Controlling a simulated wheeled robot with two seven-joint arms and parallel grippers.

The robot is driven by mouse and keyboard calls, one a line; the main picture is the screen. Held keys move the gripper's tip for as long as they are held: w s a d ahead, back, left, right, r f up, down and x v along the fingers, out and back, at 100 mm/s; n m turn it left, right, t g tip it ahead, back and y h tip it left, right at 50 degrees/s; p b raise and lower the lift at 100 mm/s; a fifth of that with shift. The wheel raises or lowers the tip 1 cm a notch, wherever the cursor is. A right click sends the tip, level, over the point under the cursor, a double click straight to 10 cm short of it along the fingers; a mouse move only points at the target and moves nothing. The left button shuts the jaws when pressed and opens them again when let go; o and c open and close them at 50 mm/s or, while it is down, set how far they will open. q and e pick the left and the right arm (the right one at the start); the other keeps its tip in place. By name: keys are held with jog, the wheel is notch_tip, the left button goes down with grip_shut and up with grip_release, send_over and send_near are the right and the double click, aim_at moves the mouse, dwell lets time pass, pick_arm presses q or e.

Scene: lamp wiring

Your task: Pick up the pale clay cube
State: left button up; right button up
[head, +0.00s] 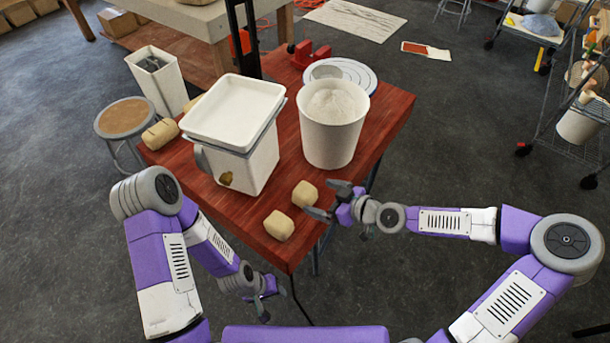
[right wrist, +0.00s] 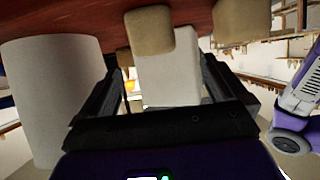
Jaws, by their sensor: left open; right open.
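Two pale tan clay cubes sit near the front right edge of the table in the head view: a farther one (head: 305,193) and a nearer one (head: 279,226). They look alike in colour. My right gripper (head: 328,200) is open and empty, just right of the farther cube, fingers pointing at it. In the right wrist view, which looks upside down, the farther cube (right wrist: 150,28) lies ahead between the open fingers (right wrist: 160,78), and the nearer cube (right wrist: 240,20) is to the right. My left gripper (head: 270,300) is open and empty, low in front of the table.
A white bucket of pale powder (head: 333,140) stands behind the cubes. A white box with a tray on top (head: 248,160) stands left of them. Tan clay lumps (head: 160,133) lie at the table's left end. The red-brown table's (head: 240,212) front corner is bare.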

aim_at(305, 189)
jog(key=shift+w+a+f, duration=0.4)
jog(key=shift+w+a, duration=0.2)
jog(key=shift+w, duration=0.15)
jog(key=shift+s+a+f+b, duration=0.1)
jog(key=shift+a+b, duration=0.25)
jog(key=shift+b, duration=0.05)
jog(key=x, duration=0.2)
jog(key=b+x, duration=0.1)
jog(key=x, duration=0.2)
jog(key=shift+w+d, duration=0.15)
jog(key=shift+w, duration=0.15)
jog(key=c, duration=1.4)
jog(key=shift+c, duration=0.3)
